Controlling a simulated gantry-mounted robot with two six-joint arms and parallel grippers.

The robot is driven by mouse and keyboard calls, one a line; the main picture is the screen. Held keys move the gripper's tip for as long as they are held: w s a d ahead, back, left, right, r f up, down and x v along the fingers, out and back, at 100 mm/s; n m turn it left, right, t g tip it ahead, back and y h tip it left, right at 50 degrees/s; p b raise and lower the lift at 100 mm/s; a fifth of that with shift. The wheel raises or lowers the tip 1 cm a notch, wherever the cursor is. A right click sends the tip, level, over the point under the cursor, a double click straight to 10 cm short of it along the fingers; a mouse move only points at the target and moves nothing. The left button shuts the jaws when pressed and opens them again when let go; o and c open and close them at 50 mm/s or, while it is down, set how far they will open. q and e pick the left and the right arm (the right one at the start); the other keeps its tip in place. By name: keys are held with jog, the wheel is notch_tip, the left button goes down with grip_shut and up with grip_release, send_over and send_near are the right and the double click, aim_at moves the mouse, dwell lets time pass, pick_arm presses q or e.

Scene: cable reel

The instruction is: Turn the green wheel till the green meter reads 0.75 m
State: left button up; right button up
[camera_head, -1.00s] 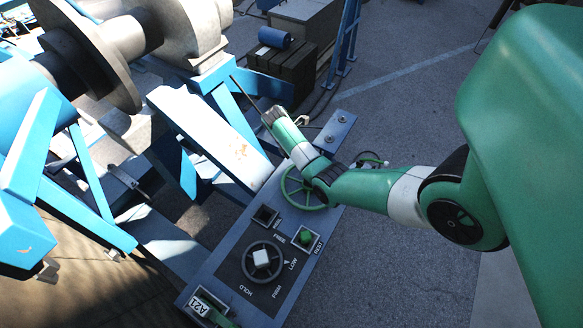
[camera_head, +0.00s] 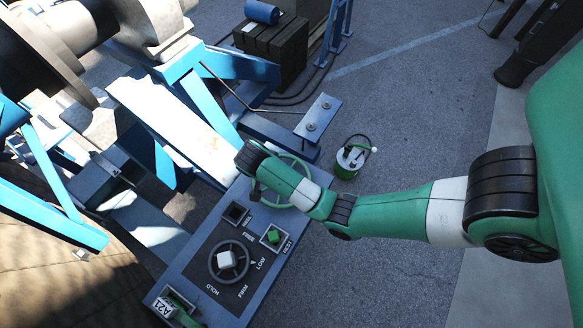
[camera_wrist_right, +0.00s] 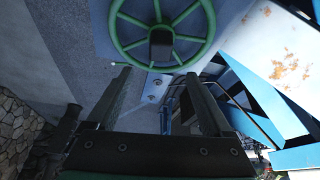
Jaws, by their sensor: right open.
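The green wheel (camera_wrist_right: 121,38) is a spoked ring with a dark hub, in the upper middle of the right wrist view. In the head view its rim (camera_head: 304,164) shows behind my right arm, which covers much of it. My right gripper (camera_wrist_right: 157,74) is open and empty. The fingers are hidden in the head view. I cannot make out a green meter or its reading. My left gripper is not in view.
Blue frame beams (camera_head: 182,124) flank the panel on the left.

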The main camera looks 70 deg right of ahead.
jog(key=b+x, duration=0.2)
jog(key=x, duration=0.9)
jog(key=shift+f, duration=0.35)
jog(key=shift+w, duration=0.1)
grip_shut()
